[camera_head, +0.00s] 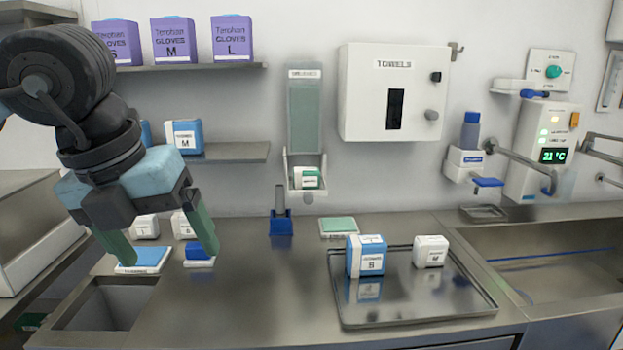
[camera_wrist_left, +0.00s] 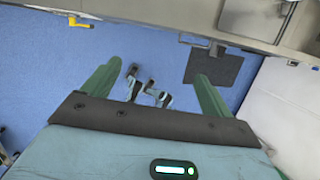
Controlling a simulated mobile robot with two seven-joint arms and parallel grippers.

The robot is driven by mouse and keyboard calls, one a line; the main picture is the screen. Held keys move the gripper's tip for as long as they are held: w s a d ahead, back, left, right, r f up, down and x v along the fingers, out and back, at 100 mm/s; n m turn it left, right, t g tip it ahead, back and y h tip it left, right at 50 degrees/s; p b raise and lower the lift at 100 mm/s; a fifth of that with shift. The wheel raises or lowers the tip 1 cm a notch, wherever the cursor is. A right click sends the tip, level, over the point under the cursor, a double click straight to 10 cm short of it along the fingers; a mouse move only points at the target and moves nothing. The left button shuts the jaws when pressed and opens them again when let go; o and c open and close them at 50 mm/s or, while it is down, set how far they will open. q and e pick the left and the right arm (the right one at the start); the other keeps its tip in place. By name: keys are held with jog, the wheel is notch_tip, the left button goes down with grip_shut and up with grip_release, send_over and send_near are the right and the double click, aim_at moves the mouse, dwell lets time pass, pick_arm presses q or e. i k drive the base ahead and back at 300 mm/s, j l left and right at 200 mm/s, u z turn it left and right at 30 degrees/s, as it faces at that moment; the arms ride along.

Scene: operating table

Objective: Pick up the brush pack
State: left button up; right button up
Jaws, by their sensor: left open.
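A small white and green pack (camera_head: 308,178), which looks like the brush pack, sits in the open outlet of the tall wall dispenser (camera_head: 303,110). The dispenser's label is too small to read surely. My left gripper (camera_head: 168,253) hangs at the left over the counter, well left of the dispenser and apart from the pack. Its two green fingers are spread wide with nothing between them. In the left wrist view the open fingers (camera_wrist_left: 153,78) point toward a blue floor, and the pack does not show. My right gripper is not in view.
A metal tray (camera_head: 415,300) holds a blue-white box (camera_head: 366,256) and a white box (camera_head: 431,251). A green-topped pad (camera_head: 338,226) and a blue holder (camera_head: 281,223) stand below the dispenser. A counter opening (camera_head: 105,303) lies at front left. The counter's front middle is clear.

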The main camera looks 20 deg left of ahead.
aim_at(305, 178)
jog(key=i, duration=1.35)
